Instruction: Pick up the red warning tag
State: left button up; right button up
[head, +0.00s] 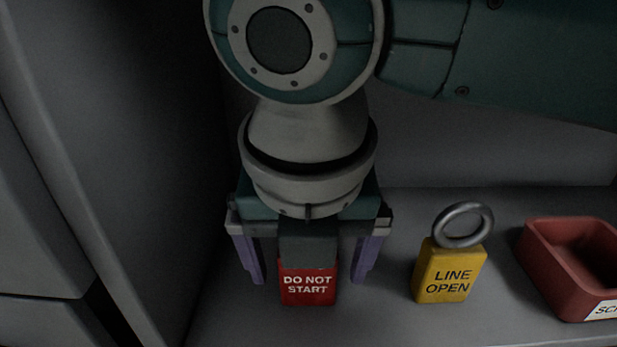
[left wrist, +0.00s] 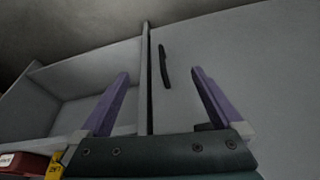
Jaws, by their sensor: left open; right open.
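The red warning tag (head: 307,288) reads "DO NOT START" and stands on the grey shelf in the head view. My right gripper (head: 308,275) is above it, pointing down, with its two purple fingers apart on either side of the tag. The fingers do not visibly touch it. The upper part of the tag is hidden behind the gripper. My left gripper (left wrist: 160,85) is open and empty in the left wrist view, in front of a grey cabinet door.
A yellow "LINE OPEN" tag (head: 449,272) with a grey ring stands to the right of the red one. A red open bin (head: 548,272) with a partly cut-off label is farther right. A grey wall panel (head: 120,150) rises close on the left.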

jog(key=shift+w, duration=0.1)
jog(key=shift+f, duration=0.1)
jog(key=c, duration=1.5)
